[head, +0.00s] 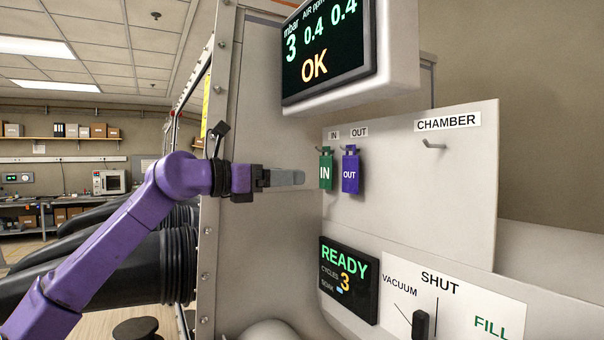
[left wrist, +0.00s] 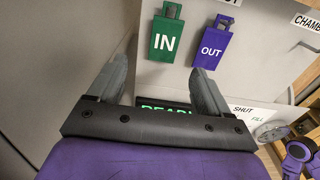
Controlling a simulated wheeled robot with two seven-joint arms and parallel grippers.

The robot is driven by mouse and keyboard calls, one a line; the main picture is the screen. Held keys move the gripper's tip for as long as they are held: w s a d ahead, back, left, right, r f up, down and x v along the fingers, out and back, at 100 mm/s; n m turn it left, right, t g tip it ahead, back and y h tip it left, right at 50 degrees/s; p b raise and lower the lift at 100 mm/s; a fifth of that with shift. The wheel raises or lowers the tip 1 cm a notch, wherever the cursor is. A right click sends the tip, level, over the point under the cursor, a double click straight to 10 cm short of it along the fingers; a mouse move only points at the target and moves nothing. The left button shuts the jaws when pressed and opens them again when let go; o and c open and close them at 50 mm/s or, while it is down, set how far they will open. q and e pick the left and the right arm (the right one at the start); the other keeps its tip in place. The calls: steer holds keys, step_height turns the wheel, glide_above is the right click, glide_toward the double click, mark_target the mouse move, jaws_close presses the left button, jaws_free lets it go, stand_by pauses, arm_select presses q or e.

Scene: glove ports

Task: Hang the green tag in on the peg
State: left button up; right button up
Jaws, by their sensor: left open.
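The green IN tag (head: 326,171) hangs on a small hook under the IN label on the white board. It also shows in the left wrist view (left wrist: 165,40), ahead of the fingers. The purple OUT tag (head: 350,173) hangs beside it to the right, under the OUT label. The peg under the CHAMBER label (head: 434,145) is bare. My left gripper (head: 300,178) is just left of the green tag in the head view. In the left wrist view its fingers (left wrist: 160,85) are apart with nothing between them.
A screen reading OK (head: 325,50) juts out above the tags. A READY display (head: 349,279) and a valve knob (head: 420,323) sit below. Black glove sleeves (head: 150,265) lie behind my left arm. The board between the tags and the CHAMBER peg is clear.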

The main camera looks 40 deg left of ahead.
mark_target(325, 170)
arm_select(q)
steer(key=p+x, duration=0.2)
steer(key=x, duration=0.1)
steer(key=p+x, duration=0.1)
steer(key=x, duration=0.2)
steer(key=r+p+x, duration=0.1)
steer(key=p+x, duration=0.1)
steer(key=x, duration=0.1)
steer(key=shift+d+p, duration=0.35)
steer(key=shift+s+r, duration=0.1)
steer(key=shift+s, duration=0.3)
steer(key=shift+w, duration=0.3)
steer(key=c, duration=1.1)
steer(key=shift+s+r, duration=0.1)
steer(key=shift+r, duration=0.05)
steer(key=shift+s+a, duration=0.1)
